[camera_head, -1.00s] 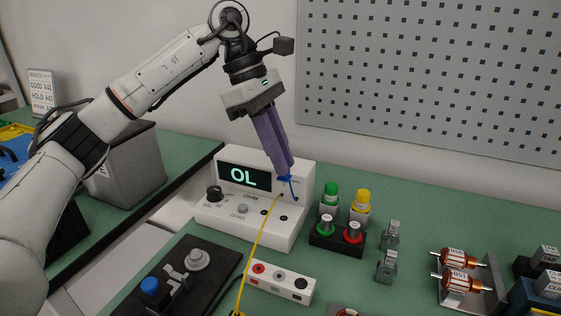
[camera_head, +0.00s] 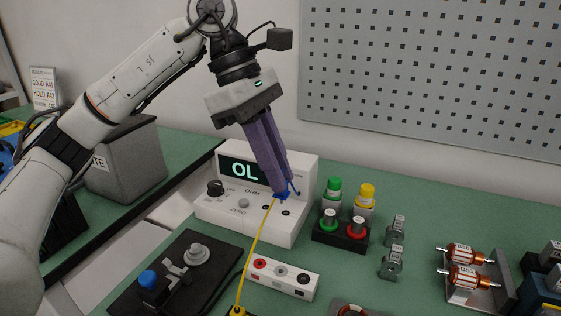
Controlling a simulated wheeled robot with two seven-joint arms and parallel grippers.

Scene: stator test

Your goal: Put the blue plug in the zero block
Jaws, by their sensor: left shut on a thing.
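My left gripper (camera_head: 280,190) is shut on the blue plug (camera_head: 284,195), which shows as a small blue piece at the fingertips. The fingers reach down over the right part of the white ohmmeter (camera_head: 268,231), whose display reads OL. The plug is close to the meter's front sockets; I cannot tell if it touches them. A thin blue lead rises beside the fingers. A white block with red, grey and dark round spots (camera_head: 282,277), likely the zero block, lies in front of the meter, apart from the plug. My right gripper is not in view.
A yellow lead (camera_head: 255,245) runs from the meter towards the front. A black fixture with a blue knob (camera_head: 148,279) lies at the front left. Green and red posts (camera_head: 341,232) stand right of the meter, with metal clips (camera_head: 392,262) and copper-wound rotors (camera_head: 466,266) beyond.

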